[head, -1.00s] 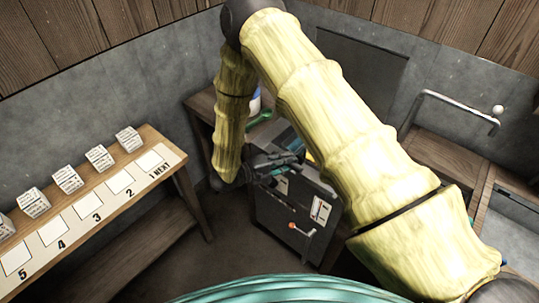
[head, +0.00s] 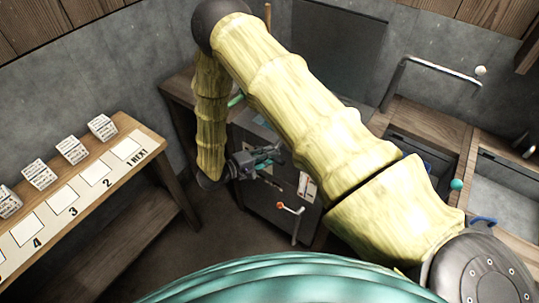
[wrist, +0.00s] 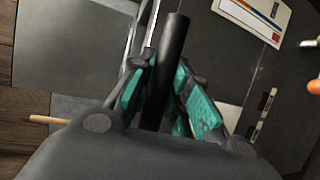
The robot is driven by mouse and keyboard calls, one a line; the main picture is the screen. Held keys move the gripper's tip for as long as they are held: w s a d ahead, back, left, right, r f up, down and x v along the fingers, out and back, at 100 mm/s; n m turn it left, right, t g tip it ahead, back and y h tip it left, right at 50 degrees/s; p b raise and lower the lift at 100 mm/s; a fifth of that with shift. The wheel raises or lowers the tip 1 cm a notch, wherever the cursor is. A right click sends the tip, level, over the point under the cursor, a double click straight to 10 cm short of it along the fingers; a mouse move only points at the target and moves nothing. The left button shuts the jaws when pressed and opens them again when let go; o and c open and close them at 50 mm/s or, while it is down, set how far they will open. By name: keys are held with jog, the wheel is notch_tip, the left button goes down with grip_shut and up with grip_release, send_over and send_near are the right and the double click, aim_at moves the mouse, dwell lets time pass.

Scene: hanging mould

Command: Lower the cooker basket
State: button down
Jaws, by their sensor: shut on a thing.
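The cooker (head: 262,208) is a dark grey box standing below the middle of the head view. An orange-tipped lever (head: 280,206) and a white label are on its front. My gripper (head: 270,160) is at the upper front of the cooker. In the wrist view its teal pads are closed around a dark round rod (wrist: 176,45), which looks like the basket's handle. The basket itself is hidden, and my arm covers part of the cooker's top. The cooker's labelled grey panel (wrist: 225,60) lies behind the rod in the wrist view.
A wooden shelf (head: 120,172) with numbered places and several white boxes is at left. A counter with sunken basins (head: 500,190) and a bent metal pipe (head: 430,64) is at right. Dark floor lies open between the shelf and cooker.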

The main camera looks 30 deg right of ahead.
jog(key=c, duration=1.7)
grip_release()
jog(key=shift+s+a+f, duration=0.15)
jog(key=shift+f, duration=0.2)
jog(key=o, duration=0.4)
jog(key=shift+w, duration=0.2)
jog(key=shift+s+r, duration=0.1)
jog(key=a, duration=0.4)
jog(key=a+r, duration=0.1)
jog(key=a, duration=0.2)
jog(key=s+a+r, duration=0.1)
jog(key=a, duration=0.3)
jog(key=shift+a, duration=0.3)
